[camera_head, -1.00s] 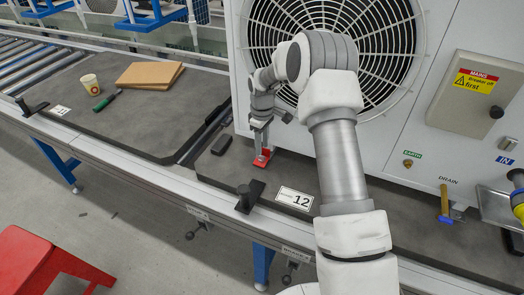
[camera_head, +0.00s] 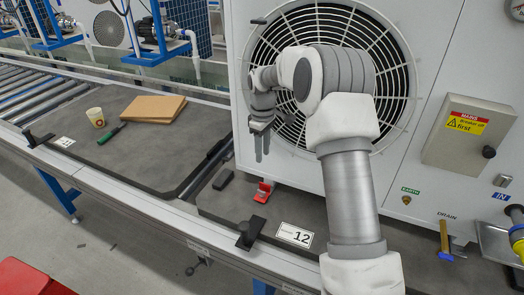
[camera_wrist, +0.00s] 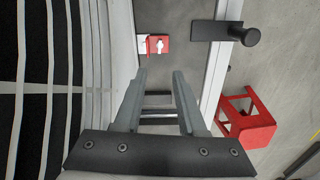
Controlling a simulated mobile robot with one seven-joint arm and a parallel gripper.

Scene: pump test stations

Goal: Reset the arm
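My gripper (camera_head: 262,147) is raised in front of the large fan grille of the white unit (camera_head: 290,25), with its fingers pointing down. In the wrist view my gripper (camera_wrist: 157,75) shows two grey fingers spread apart with nothing between them. A small red object (camera_head: 263,191) sits on the dark station mat beneath, at the foot of the unit and apart from the fingers. It also shows in the wrist view (camera_wrist: 158,44), beyond the fingertips.
A "12" card (camera_head: 295,235) and a black clamp (camera_head: 250,232) lie at the front edge. A black block (camera_head: 223,180) is beside the red object. The left mat holds a cup (camera_head: 96,117), brown boards (camera_head: 153,108) and a green-handled tool (camera_head: 112,133). A red stool (camera_wrist: 245,118) stands on the floor.

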